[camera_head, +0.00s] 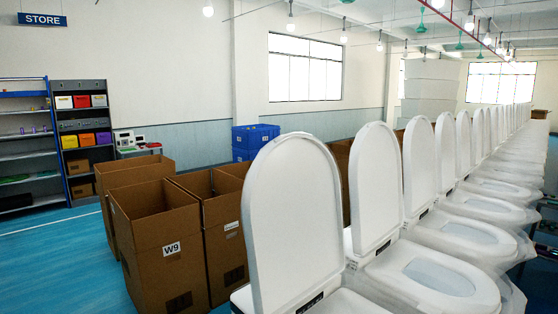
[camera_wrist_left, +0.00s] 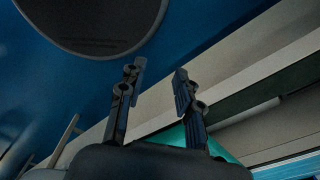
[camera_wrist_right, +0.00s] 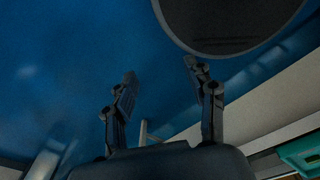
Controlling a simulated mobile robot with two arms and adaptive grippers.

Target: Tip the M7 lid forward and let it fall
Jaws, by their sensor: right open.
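A row of white toilets with raised lids runs from the near right into the distance in the head view. The nearest lid (camera_head: 293,220) stands upright and large in front of me, and a second raised lid (camera_head: 375,190) stands behind it. No M7 label is readable, so I cannot tell which lid is M7. Neither gripper shows in the head view. My left gripper (camera_wrist_left: 159,72) is open and empty in the left wrist view. My right gripper (camera_wrist_right: 159,75) is open and empty in the right wrist view. Neither wrist view shows a toilet lid.
Open cardboard boxes stand left of the toilets, one marked W9 (camera_head: 160,245). Blue crates (camera_head: 255,138) are stacked behind them. Shelves (camera_head: 82,135) line the left wall. Blue floor (camera_head: 65,265) at the left is clear.

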